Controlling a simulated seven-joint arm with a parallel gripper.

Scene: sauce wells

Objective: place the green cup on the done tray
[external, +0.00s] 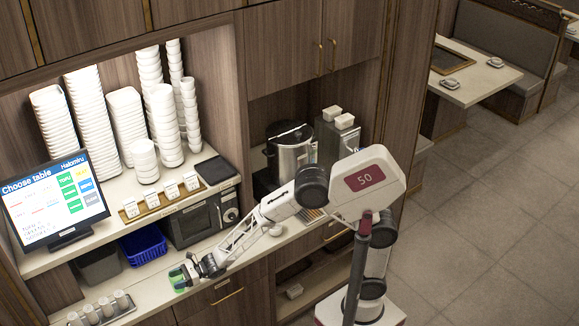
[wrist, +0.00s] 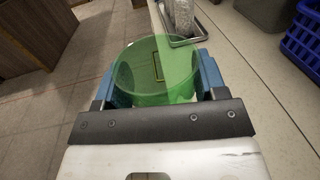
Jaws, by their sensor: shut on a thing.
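My gripper (external: 188,269) is shut on the green cup (external: 178,281), near the front edge of the lower counter. In the wrist view the translucent green cup (wrist: 155,72) sits between the two blue finger pads of my gripper (wrist: 157,85). The cup looks roughly upright; I cannot tell whether its base touches the counter. A metal tray (external: 103,309) with several clear cups stands at the lower left in the external view. In the wrist view a metal rack edge with a clear cup (wrist: 181,18) shows beyond the green cup. I see no label marking a done tray.
A blue basket (external: 143,246) and a grey bin (external: 99,265) stand at the back of the lower counter. A microwave (external: 195,226) is right of the basket. The counter between the green cup and the metal tray looks clear.

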